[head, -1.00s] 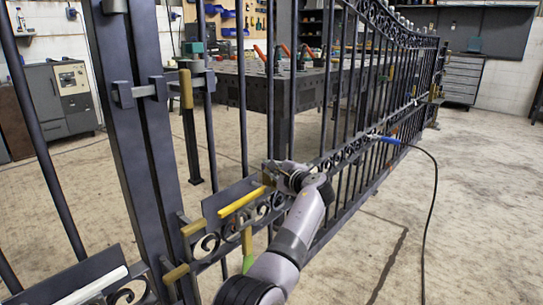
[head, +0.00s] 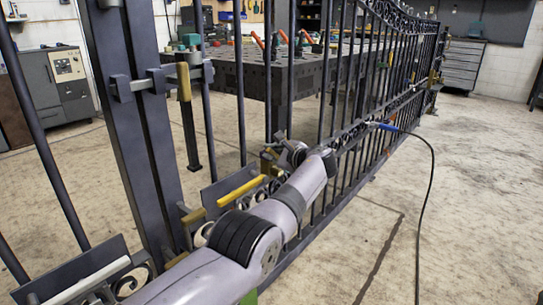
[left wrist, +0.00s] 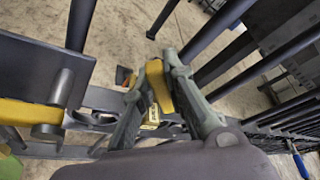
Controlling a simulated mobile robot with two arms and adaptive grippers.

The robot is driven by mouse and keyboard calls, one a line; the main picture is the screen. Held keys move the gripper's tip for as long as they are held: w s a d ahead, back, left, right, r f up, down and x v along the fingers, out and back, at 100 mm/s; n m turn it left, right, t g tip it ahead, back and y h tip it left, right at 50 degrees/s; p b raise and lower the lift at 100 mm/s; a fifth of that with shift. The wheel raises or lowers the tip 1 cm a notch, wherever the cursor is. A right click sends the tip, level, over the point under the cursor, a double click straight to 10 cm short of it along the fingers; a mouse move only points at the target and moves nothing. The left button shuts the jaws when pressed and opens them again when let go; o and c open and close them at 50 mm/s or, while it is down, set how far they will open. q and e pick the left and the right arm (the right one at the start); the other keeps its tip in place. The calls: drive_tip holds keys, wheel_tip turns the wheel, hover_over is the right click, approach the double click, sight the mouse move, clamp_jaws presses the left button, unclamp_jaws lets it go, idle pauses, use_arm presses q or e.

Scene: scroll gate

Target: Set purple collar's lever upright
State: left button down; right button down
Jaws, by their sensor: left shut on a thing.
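My left gripper (head: 279,153) is at the gate's scrollwork band in the head view, at the end of my grey arm. In the left wrist view its two fingers (left wrist: 157,84) are closed on a yellow lever (left wrist: 159,88). The lever stands roughly upright, a little tilted, in that picture. No purple collar can be made out; the gripper and wrist cover that spot in the head view. My right gripper does not show.
The dark iron gate (head: 322,85) runs away to the right. A yellow bar (head: 242,191) lies left of the gripper. A blue-handled tool (head: 382,126) with a black cable sits on the gate. A workbench (head: 262,78) stands behind.

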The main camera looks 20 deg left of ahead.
use_arm(q)
drive_tip(key=shift+f, duration=0.15)
drive_tip(key=c, duration=1.6)
unclamp_jaws()
drive_tip(key=shift+d, duration=0.1)
drive_tip(key=shift+v, duration=0.85)
drive_tip(key=v, duration=1)
drive_tip(key=shift+s, duration=0.2)
